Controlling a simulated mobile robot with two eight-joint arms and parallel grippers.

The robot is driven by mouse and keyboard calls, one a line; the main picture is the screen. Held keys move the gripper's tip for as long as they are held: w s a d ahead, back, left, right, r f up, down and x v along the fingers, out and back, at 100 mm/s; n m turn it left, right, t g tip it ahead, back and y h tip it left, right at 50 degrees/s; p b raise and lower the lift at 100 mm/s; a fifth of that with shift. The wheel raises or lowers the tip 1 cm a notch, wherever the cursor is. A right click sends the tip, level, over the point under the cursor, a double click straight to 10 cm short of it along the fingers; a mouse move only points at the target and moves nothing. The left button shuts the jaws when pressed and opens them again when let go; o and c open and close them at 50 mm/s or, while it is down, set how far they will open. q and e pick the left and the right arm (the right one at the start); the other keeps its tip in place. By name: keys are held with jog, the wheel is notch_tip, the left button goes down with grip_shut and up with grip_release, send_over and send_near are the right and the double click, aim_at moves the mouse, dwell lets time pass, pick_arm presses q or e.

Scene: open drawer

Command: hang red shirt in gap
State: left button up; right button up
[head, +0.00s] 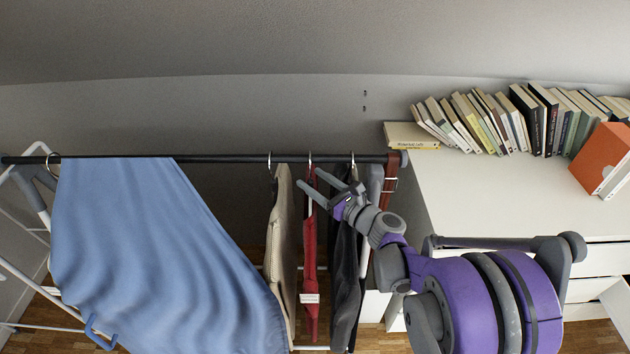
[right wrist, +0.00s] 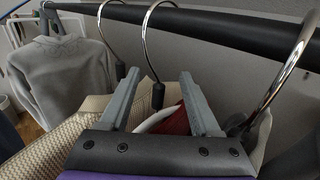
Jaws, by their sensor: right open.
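The red shirt (head: 310,245) hangs from the dark rail (head: 220,158) by a metal hook, between a beige garment (head: 280,255) and a dark garment (head: 346,260). My right gripper (head: 314,180) is open beside the top of the red shirt, just below the rail. In the right wrist view, the hook's black collar shows between the open fingertips (right wrist: 160,82), with a white hanger and a piece of the red shirt (right wrist: 174,121) behind. I cannot tell whether the fingers touch the hanger. My left gripper is not in view.
A large blue cloth (head: 150,250) covers the rail's left part. A red belt (head: 391,172) hangs near the rail's right end. A white dresser (head: 500,200) with books on top stands at the right. A bare stretch of rail lies between the blue cloth and the beige garment.

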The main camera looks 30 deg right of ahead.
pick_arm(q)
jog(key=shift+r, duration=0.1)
pick_arm(e)
jog(key=v, duration=1)
jog(key=shift+s+d, duration=0.15)
jog(key=shift+s, duration=0.2)
